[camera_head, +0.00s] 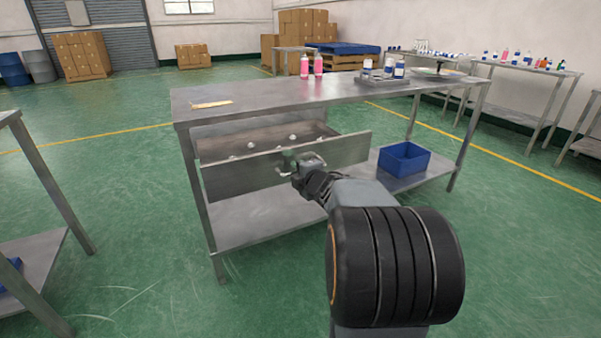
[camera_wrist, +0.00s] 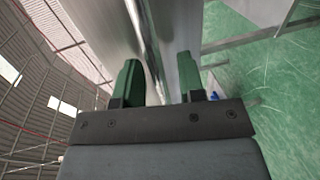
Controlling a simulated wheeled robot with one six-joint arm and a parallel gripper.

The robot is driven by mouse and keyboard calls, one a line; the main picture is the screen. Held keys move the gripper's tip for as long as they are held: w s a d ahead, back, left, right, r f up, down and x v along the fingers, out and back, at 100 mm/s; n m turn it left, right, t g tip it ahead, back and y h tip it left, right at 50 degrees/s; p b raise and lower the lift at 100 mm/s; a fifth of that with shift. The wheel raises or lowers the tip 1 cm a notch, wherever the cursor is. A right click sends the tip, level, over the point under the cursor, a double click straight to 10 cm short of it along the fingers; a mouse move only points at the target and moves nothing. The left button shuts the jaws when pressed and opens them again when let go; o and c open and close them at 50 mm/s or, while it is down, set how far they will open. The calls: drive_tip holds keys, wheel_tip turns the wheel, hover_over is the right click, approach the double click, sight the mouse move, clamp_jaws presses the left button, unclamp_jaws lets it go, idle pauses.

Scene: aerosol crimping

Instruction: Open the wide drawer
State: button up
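The wide drawer (camera_head: 235,178) under the steel workbench's top is pulled well out. Its plain metal front faces me, and several small pale round items lie inside. Its handle (camera_head: 314,160) is on the front, right of the middle. My gripper (camera_head: 289,162) is right at the handle, partly covering it. In the wrist view, the two green fingers of my gripper (camera_wrist: 160,78) stand apart, with metal surfaces of the drawer between and beyond them. The fingers show a gap; contact with the handle cannot be made out.
The workbench top (camera_head: 270,98) carries pink bottles (camera_head: 318,65) and a group of white-and-blue containers (camera_head: 390,70). A blue bin (camera_head: 404,159) stands on its lower shelf, right of the drawer. Another metal table (camera_head: 40,262) is at the left. Green floor between them is clear.

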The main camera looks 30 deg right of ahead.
drive_tip(key=shift+s, duration=0.1)
drive_tip(key=p+v, duration=0.4)
drive_tip(key=v, duration=0.9)
drive_tip(key=shift+s+p, duration=0.35)
